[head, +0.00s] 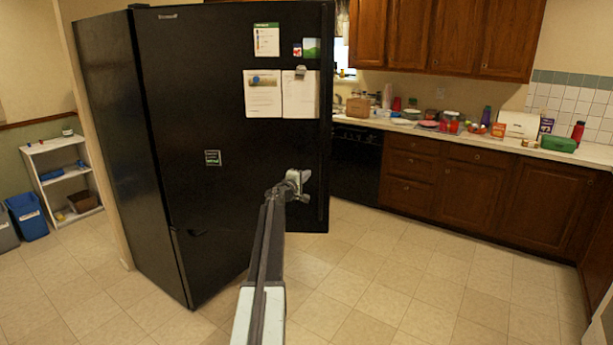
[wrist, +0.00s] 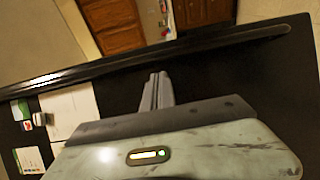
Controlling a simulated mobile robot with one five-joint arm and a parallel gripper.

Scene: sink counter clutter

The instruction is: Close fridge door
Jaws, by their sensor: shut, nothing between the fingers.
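The black fridge (head: 105,130) stands at the left in the head view. Its upper door (head: 225,100) has papers and magnets on its face and sticks out to the right past the lower compartment (head: 205,262), so it looks open. My gripper (head: 303,180) is shut and empty, in front of the door face near its right edge. In the wrist view the fingers (wrist: 158,82) point toward the long door edge (wrist: 200,46), with the dark door face (wrist: 240,80) around them. I cannot tell whether they touch the door.
A counter (head: 465,137) with cluttered items runs along the back right, above brown cabinets (head: 450,185). A black dishwasher (head: 355,165) is behind the door edge. A white shelf (head: 65,175) and blue bin (head: 27,216) stand at the left. The tiled floor (head: 400,280) at the right is clear.

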